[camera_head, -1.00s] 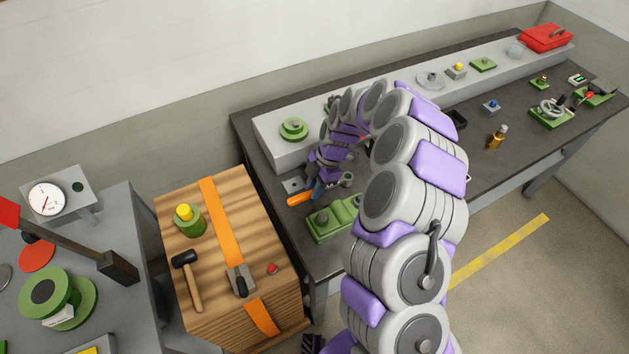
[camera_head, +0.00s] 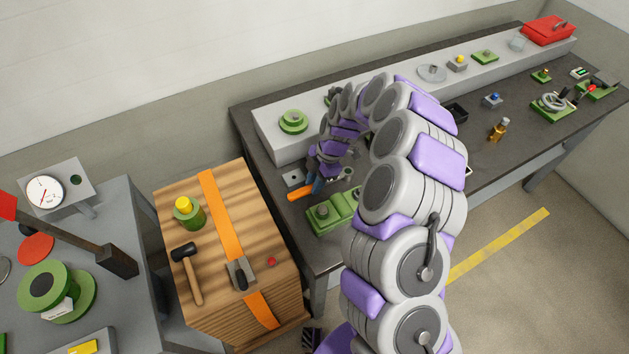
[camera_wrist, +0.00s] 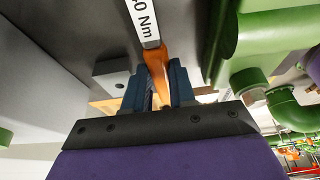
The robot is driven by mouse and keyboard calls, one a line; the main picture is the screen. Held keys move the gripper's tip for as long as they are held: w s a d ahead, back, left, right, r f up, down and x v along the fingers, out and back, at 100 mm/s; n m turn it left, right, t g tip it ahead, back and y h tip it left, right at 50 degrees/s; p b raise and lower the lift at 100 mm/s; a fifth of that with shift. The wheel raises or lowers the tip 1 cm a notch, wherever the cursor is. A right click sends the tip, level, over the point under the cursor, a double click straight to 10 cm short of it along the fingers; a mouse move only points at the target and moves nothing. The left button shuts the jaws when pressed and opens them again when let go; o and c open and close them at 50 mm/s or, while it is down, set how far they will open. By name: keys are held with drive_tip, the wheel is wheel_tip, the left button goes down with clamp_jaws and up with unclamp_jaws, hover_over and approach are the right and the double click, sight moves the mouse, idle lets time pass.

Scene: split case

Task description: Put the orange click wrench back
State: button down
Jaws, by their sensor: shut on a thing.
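The orange click wrench (camera_head: 298,194) shows in the head view as a short orange end beside my gripper (camera_head: 318,185), over the left end of the dark workbench. In the wrist view my gripper (camera_wrist: 158,85) is shut on the orange part of the wrench (camera_wrist: 155,62). A white label with "Nm" runs from that part to the top edge of the view. The rest of the wrench is out of view or hidden by my arm. I cannot tell whether the wrench touches the bench.
A green cast part (camera_head: 325,215) sits just in front of my gripper. A grey shelf (camera_head: 275,135) runs along the back with a green round part (camera_head: 293,121). A wooden crate (camera_head: 215,280) with a mallet (camera_head: 187,270) stands left. My arm hides the bench middle.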

drive_tip(key=shift+f, duration=0.1)
drive_tip(key=c, duration=0.8)
unclamp_jaws()
drive_tip(key=shift+c, duration=0.2)
drive_tip(key=shift+p+v, duration=0.4)
drive_tip(key=shift+v, duration=2.6)
